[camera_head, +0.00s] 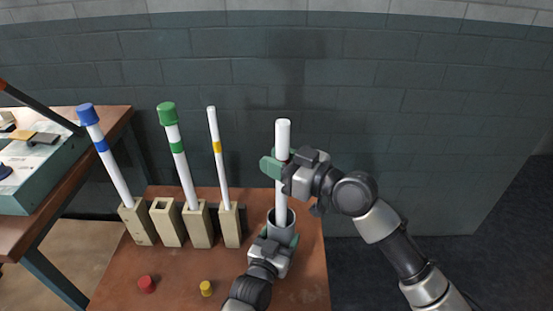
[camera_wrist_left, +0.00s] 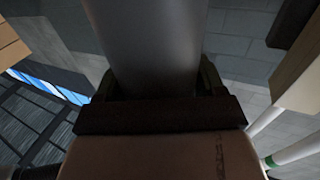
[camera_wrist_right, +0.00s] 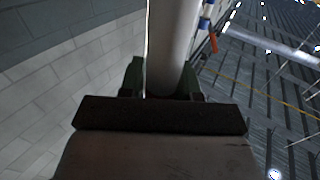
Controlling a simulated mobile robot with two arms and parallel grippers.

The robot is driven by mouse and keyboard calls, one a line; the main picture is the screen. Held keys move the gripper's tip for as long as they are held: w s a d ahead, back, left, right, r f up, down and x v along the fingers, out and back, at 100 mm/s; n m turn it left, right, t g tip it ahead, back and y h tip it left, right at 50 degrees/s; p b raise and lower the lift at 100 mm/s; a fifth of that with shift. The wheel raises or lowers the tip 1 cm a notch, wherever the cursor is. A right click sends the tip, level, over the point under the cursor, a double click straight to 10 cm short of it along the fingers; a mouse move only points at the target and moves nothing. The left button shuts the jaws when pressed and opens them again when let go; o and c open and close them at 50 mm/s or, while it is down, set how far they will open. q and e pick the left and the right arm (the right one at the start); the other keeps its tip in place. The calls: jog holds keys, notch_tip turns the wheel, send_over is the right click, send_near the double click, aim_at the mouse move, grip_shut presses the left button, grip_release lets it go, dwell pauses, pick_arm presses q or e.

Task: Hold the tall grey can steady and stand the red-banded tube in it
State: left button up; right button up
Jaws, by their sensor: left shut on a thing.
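The tall grey can (camera_head: 287,236) stands on the brown table towards its right side. My left gripper (camera_head: 276,243) is shut on the can, one finger on each side; in the left wrist view the can (camera_wrist_left: 157,50) fills the space between the fingers. A white tube (camera_head: 282,200) stands nearly upright with its lower end inside the can's mouth; its bottom is hidden. A small bit of red shows beside it at my right gripper (camera_head: 276,168). The right fingers are around the tube (camera_wrist_right: 172,45), close to it; whether they press on it is unclear.
To the left, a row of beige holders (camera_head: 170,224) bears a blue-capped tube (camera_head: 112,172), a green-capped tube (camera_head: 182,165) and a yellow-banded tube (camera_head: 220,165). One holder is empty. A red cap (camera_head: 147,284) and a yellow cap (camera_head: 206,288) lie in front.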

jog(key=o, duration=0.4)
jog(key=v, duration=1.2)
pick_arm(q)
jog(key=o, duration=1.1)
